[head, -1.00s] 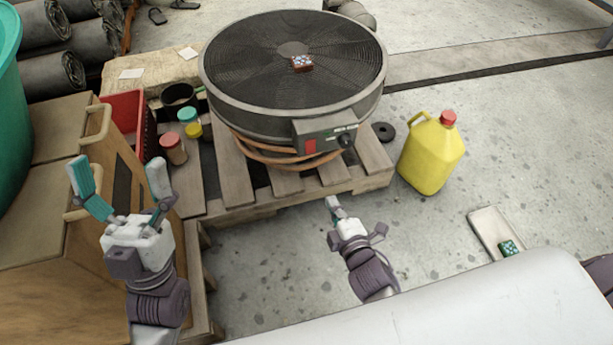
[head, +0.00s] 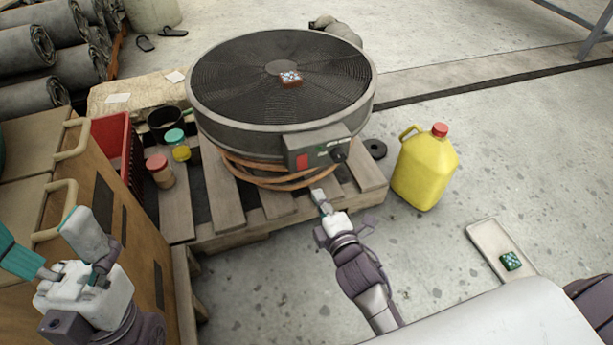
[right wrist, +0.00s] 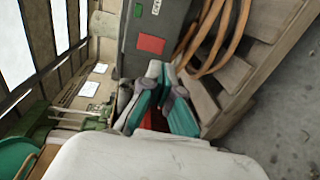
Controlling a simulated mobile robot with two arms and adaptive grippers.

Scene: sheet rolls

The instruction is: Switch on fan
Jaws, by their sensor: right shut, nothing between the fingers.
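The fan (head: 280,85) is a large round dark drum lying face up on a wooden pallet. Its grey control box (head: 318,147) faces me, with a red switch (head: 302,161), a green mark and a black knob (head: 339,155). The box and its red patch (right wrist: 150,43) also show in the right wrist view. My right gripper (head: 319,196) is shut and empty, just below and in front of the box, apart from it in the head view. It also shows in the right wrist view (right wrist: 160,80). My left gripper (head: 58,240) is open and empty at the lower left.
Orange cable coils (head: 270,176) lie under the fan on the pallet (head: 225,200). A yellow jug (head: 424,170) stands to the right. Jars (head: 160,172), a red crate (head: 113,140) and a wooden cabinet (head: 95,190) are left.

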